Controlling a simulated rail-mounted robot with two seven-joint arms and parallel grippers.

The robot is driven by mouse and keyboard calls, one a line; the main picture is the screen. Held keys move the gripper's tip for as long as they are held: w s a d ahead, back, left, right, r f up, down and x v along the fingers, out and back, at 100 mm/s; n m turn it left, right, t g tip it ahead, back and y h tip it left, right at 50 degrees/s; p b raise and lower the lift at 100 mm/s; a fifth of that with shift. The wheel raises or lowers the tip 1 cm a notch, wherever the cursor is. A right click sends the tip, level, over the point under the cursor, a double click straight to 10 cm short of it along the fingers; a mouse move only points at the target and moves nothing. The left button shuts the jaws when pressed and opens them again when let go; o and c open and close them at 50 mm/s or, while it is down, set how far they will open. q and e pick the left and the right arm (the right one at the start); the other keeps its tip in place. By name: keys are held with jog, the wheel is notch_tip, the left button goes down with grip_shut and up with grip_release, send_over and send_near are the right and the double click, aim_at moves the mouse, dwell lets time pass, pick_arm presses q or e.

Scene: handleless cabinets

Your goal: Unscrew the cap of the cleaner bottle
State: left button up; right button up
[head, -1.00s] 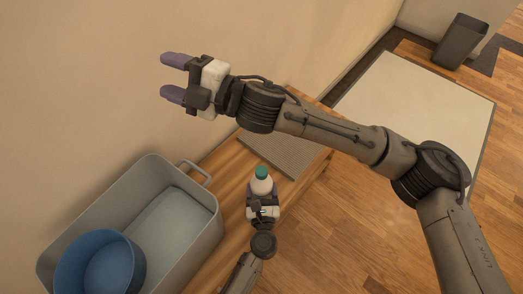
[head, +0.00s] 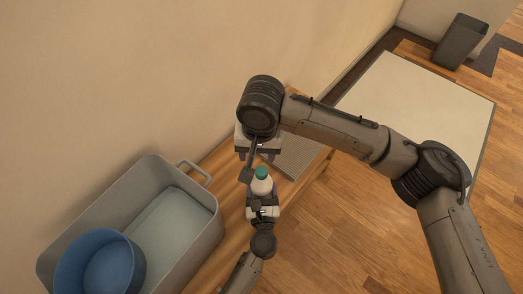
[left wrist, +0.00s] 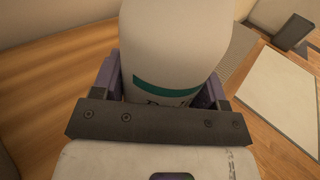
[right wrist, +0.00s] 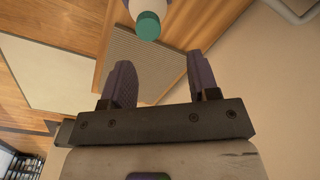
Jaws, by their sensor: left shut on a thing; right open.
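The cleaner bottle (head: 262,185) is white and stands upright in the head view, with its green cap (head: 262,173) on top. My left gripper (head: 262,205) is shut on the bottle's body. In the left wrist view the white bottle (left wrist: 175,50) with a green band sits between its fingers. My right gripper (head: 250,165) points down behind the bottle, above cap height as far as I can tell, and is partly hidden by its own wrist. In the right wrist view its two fingers (right wrist: 162,85) are apart and empty, with the green cap (right wrist: 148,26) beyond the fingertips.
A grey basin (head: 212,225) holding a blue bowl (head: 62,262) stands on the wooden counter (head: 222,165) at the left. A ribbed grey mat (head: 300,155) lies behind the bottle. The wall rises along the counter's back edge. A dark bin (head: 460,42) stands far right.

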aim_at(262, 171)
jog(key=shift+s+d+m+h, duration=0.1)
jog(key=shift+d+m+h, duration=0.25)
jog(key=shift+m, duration=0.25)
jog(key=shift+d+f+m, duration=0.15)
jog(key=shift+m, duration=0.75)
jog(key=shift+f, duration=3.9)
